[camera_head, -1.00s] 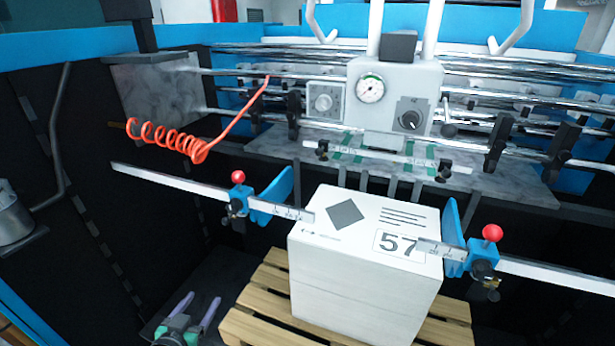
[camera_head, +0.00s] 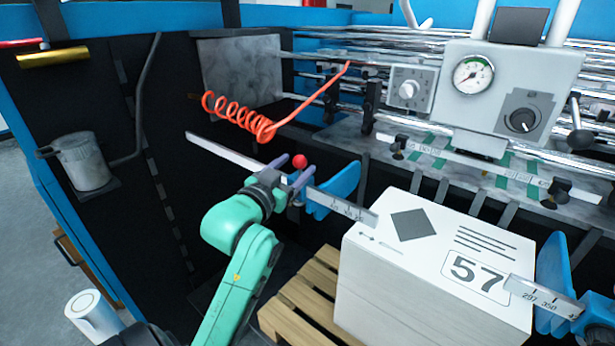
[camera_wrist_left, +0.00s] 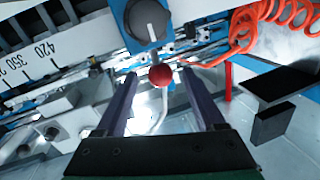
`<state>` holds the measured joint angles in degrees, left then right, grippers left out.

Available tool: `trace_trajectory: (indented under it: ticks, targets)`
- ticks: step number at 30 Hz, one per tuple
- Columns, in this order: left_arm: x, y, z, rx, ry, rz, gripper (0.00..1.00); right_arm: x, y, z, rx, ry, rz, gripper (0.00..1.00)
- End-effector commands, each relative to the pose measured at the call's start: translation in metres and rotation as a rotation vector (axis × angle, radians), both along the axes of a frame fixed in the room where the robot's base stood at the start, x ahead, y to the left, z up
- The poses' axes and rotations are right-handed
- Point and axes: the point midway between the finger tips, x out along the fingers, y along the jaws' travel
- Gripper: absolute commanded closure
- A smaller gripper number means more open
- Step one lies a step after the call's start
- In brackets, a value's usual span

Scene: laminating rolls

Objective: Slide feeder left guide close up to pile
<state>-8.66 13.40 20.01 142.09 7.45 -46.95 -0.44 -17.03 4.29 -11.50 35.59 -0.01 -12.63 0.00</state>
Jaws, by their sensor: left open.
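The left guide has a blue plate (camera_head: 340,185) on a scaled bar, with a red ball knob (camera_head: 299,161) on its clamp. The pile (camera_head: 430,270) is a white stack marked 57 on a wooden pallet. A gap shows between the blue plate and the pile's left side; the bar's end reaches to the pile's top edge. My left gripper (camera_head: 291,170) is open at the red knob. In the left wrist view the knob (camera_wrist_left: 160,75) sits between the two spread fingers (camera_wrist_left: 162,85). The gripper hides most of the clamp. My right gripper is out of view.
The right guide's blue plate (camera_head: 551,270) stands close to the pile's right side. An orange coiled hose (camera_head: 240,118) hangs behind the left bar. The feeder head with its gauge (camera_head: 473,74) is behind the pile. A grey metal can (camera_head: 82,162) hangs at left.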

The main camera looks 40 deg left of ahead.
Motion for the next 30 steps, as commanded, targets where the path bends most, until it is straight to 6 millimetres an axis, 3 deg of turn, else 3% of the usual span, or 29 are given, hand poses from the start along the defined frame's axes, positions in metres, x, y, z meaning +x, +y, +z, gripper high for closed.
trace_trajectory:
  ticks: [1,3,9,17,18,23,24,30]
  targets:
    - [0.002,-0.001,-0.009,0.003,-0.009,-0.008,0.29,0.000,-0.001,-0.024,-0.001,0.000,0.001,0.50]
    - [0.021,0.004,0.006,0.000,0.002,-0.007,0.29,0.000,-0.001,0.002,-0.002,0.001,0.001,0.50]
    - [0.054,0.011,0.003,0.002,0.003,-0.007,0.29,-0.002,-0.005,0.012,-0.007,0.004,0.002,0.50]
    - [0.059,0.012,0.000,0.004,0.002,-0.007,0.29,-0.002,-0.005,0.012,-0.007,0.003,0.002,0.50]
    - [0.059,0.012,0.000,0.004,0.002,-0.007,0.33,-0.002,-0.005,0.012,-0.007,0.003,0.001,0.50]
    - [0.059,0.012,0.000,0.002,0.003,-0.007,0.94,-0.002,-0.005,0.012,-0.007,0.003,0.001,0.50]
    - [0.059,0.012,0.000,0.002,0.003,-0.007,1.00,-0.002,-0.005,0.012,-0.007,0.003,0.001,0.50]
    - [0.059,0.012,0.000,0.002,0.003,-0.007,1.00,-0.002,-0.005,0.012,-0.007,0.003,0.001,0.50]
